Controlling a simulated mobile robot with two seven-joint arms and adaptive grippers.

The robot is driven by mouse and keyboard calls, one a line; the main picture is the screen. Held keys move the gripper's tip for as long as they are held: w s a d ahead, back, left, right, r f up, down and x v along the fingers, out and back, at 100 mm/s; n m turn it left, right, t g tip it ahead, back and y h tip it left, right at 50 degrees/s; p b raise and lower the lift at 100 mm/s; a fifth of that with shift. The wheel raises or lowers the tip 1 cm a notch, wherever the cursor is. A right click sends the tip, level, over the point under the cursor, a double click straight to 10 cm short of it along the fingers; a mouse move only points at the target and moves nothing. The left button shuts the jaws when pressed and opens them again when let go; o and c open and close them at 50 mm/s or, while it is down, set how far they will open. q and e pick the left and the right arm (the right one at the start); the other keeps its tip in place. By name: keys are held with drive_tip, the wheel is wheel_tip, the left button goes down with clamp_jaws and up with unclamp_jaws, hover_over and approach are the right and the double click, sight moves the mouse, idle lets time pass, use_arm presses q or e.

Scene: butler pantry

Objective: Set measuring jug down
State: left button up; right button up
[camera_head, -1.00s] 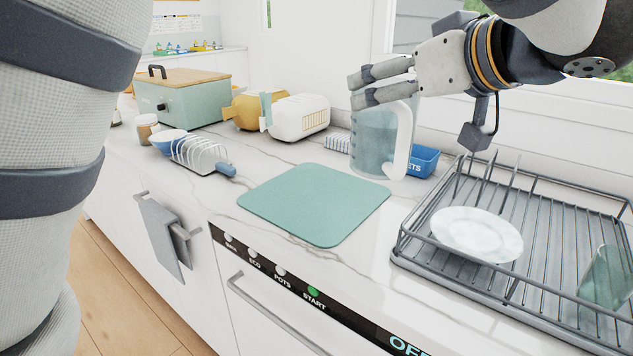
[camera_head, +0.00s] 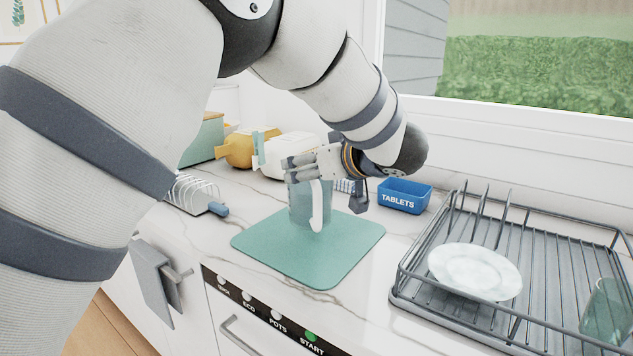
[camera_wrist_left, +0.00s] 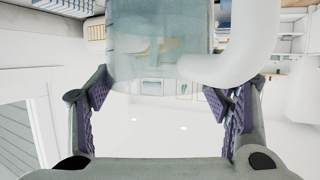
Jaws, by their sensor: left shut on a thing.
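The measuring jug (camera_head: 301,207) is a clear bluish vessel with a white handle (camera_head: 317,206). It is upright over the back part of the green mat (camera_head: 305,262); I cannot tell whether its base touches the mat. My left gripper (camera_head: 297,169) is shut on the jug near its top, and the fingers hide part of the rim. In the left wrist view, the jug (camera_wrist_left: 150,45) and its white handle (camera_wrist_left: 240,50) show at the top, beyond the gripper's fingers (camera_wrist_left: 160,95). My right gripper is not in view.
A dish rack (camera_head: 470,312) with a white plate (camera_head: 475,271) and a glass stands at the right. A blue TABLETS box (camera_head: 404,195) is behind the mat. A toast rack (camera_head: 190,192) and a white toaster (camera_head: 290,152) stand left. The mat's front is clear.

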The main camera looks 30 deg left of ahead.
use_arm(q)
drive_tip(key=shift+f, duration=1.45)
drive_tip(key=shift+f, duration=0.15)
drive_tip(key=o, duration=1.9)
drive_tip(key=shift+o, duration=0.2)
drive_tip(key=shift+d, duration=0.1)
drive_tip(key=v, duration=1.2)
